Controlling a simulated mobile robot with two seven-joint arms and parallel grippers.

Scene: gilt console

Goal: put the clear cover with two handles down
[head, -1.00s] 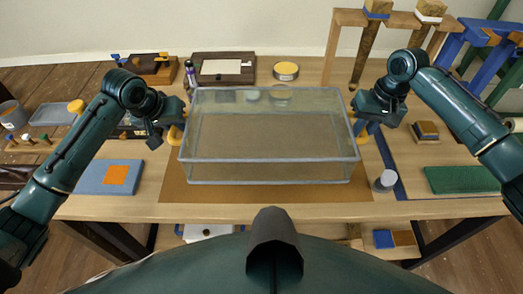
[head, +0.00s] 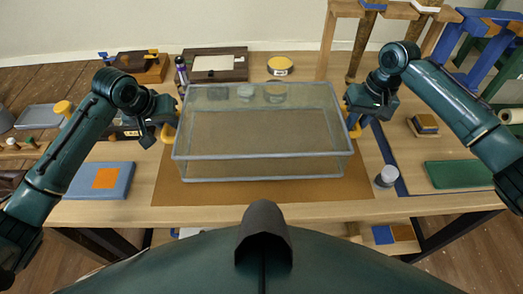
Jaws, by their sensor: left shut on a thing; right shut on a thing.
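The clear cover (head: 264,155) is a see-through box with grey edges and a yellow handle at each end. It is over the brown mat (head: 300,193) at the middle of the table. My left gripper (head: 169,131) is shut on its left handle (head: 168,134). My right gripper (head: 353,120) is shut on its right handle (head: 355,131). Small round things show through the far part of the cover. I cannot tell whether its lower edge touches the mat.
A small white-topped jar (head: 386,176) stands close to the right of the cover. A blue pad with an orange square (head: 106,179) lies at left, and a green pad (head: 458,174) at right. A purple bottle (head: 181,72) and a yellow-lidded tin (head: 280,65) stand behind.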

